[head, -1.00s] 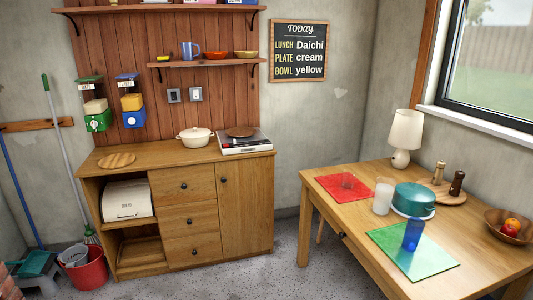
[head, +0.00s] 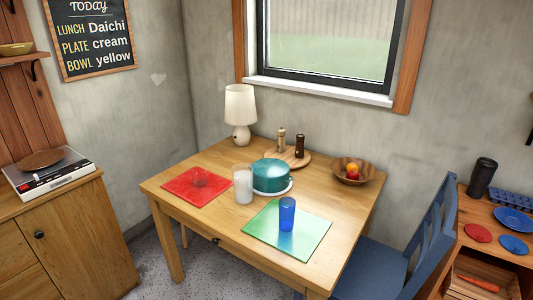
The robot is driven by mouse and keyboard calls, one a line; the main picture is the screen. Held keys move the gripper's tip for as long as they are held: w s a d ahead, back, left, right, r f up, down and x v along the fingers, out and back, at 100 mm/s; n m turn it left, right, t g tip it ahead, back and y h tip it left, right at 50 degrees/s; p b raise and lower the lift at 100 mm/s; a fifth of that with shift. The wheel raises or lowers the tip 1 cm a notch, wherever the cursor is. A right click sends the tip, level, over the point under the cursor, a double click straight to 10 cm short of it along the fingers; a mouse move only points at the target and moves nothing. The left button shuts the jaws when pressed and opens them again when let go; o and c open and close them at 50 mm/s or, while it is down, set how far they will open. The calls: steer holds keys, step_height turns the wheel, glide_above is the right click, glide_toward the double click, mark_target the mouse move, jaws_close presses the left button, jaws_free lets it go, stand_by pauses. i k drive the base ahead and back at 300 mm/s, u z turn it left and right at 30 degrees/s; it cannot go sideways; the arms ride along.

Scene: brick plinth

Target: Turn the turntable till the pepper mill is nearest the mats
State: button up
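A round wooden turntable board (head: 303,162) lies on the table's back part, behind the teal pot. A dark mill (head: 300,147), which looks like the pepper mill, stands upright on its right side. A light wooden mill (head: 281,142) stands upright on its left, farther back. The red mat (head: 183,194) lies at the table's left and the green mat (head: 265,232) at its front. The teal pot partly hides the board's front left. My gripper is not in view.
The teal pot (head: 271,176) stands on a white plate between board and mats. A white cup (head: 243,186), blue glass (head: 287,214), lamp (head: 240,108) and fruit bowl (head: 345,177) share the table (head: 225,225). A blue chair (head: 425,235) stands at right. A record player (head: 52,175) sits on the left cabinet.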

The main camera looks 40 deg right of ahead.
mark_target(288, 155)
steer(key=z, duration=0.15)
steer(key=i, duration=0.9)
steer(key=z, duration=0.1)
